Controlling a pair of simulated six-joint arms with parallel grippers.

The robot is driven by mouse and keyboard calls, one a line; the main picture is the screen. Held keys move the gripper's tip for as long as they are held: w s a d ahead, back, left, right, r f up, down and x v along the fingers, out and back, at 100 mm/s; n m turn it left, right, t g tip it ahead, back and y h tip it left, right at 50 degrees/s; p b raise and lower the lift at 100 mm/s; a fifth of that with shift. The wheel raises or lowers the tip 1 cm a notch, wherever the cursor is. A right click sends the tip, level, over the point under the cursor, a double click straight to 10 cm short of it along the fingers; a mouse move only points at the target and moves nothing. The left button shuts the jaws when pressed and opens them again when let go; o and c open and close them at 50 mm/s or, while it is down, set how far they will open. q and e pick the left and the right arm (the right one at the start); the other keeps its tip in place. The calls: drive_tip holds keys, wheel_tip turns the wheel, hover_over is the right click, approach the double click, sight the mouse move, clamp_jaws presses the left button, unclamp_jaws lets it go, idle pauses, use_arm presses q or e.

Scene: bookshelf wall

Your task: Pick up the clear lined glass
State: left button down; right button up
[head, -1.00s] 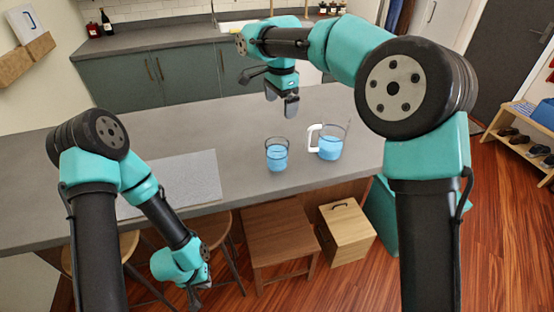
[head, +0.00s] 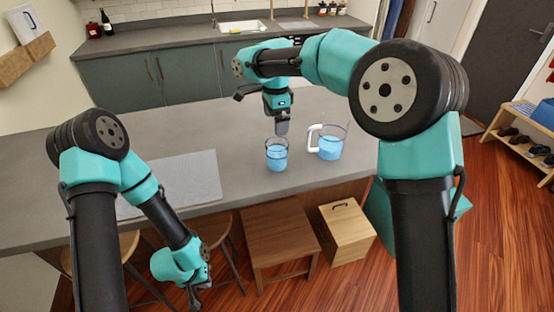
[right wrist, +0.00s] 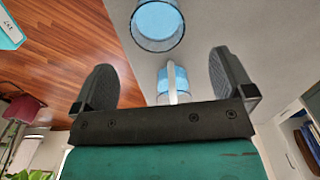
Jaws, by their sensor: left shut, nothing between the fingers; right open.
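The clear lined glass (head: 277,155), with blue contents, stands upright on the grey counter. It also shows at the top of the right wrist view (right wrist: 158,24), beyond the fingertips. My right gripper (head: 282,127) points down above and just behind the glass in the head view. In the right wrist view its two fingers (right wrist: 161,78) are spread apart with nothing held between them. My left gripper (head: 195,300) hangs low in front of the counter, far from the glass, shut and empty.
A clear jug (head: 330,146) with a white handle and blue contents stands just right of the glass; its handle side faces the glass. A light grey mat (head: 185,178) lies on the counter to the left. Stools and a wooden box (head: 346,232) stand below the counter's front edge.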

sight(276, 156)
wheel_tip(276, 156, down, 7)
idle(0.3)
drive_tip(key=shift+f, duration=0.1)
drive_tip(key=shift+s+d+f, duration=0.1)
drive_tip(key=shift+f, duration=1.2)
drive_tip(key=shift+s+d+f, duration=0.1)
drive_tip(key=shift+f, duration=1.15)
drive_tip(key=c, duration=1.1)
